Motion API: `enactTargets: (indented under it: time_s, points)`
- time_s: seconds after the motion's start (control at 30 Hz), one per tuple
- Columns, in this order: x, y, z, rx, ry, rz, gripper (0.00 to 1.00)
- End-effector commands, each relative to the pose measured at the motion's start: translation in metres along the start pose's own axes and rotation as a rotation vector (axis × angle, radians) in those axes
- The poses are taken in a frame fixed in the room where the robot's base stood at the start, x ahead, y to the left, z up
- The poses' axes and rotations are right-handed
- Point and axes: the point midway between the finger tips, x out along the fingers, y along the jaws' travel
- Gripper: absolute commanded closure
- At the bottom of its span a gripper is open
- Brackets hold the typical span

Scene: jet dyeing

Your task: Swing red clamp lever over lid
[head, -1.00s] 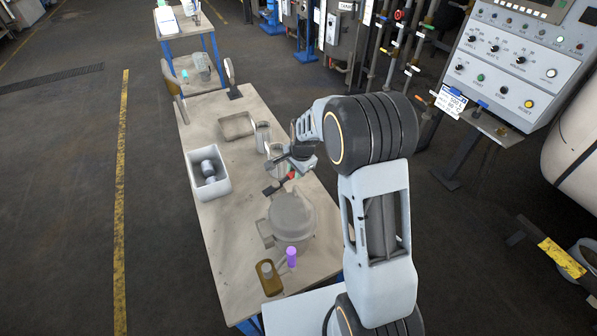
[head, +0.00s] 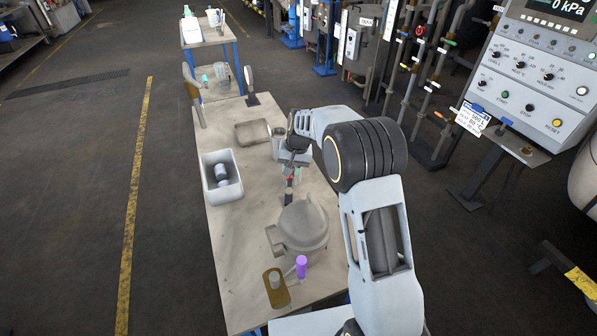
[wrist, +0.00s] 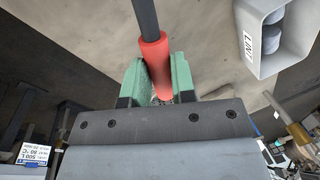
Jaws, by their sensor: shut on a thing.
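The red clamp lever has a red grip on a dark rod. In the wrist view, the red grip (wrist: 157,68) lies between the green fingers of my gripper (wrist: 155,78), which is shut on it. The rod runs away toward the top of that view. In the head view, my gripper (head: 291,180) is beside the far side of the grey lidded pot (head: 303,226). A little red of the lever (head: 289,181) shows there, and its dark rod reaches down toward the pot. The lever does not lie across the lid. My arm hides part of the bench.
A white bin (head: 209,165) with grey cylinders stands at the bench's left; the wrist view shows its LINT label. A purple cylinder (head: 301,266) and brown holder (head: 283,296) stand in front of the pot.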

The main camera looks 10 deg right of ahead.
Motion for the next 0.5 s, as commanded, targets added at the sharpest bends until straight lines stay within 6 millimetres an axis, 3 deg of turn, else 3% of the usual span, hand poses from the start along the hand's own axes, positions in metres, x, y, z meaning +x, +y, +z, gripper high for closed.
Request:
enactTargets:
  time_s: [0.5]
  points:
    - [0.004,-0.028,0.003,-0.331,-0.062,-0.001,1.00]
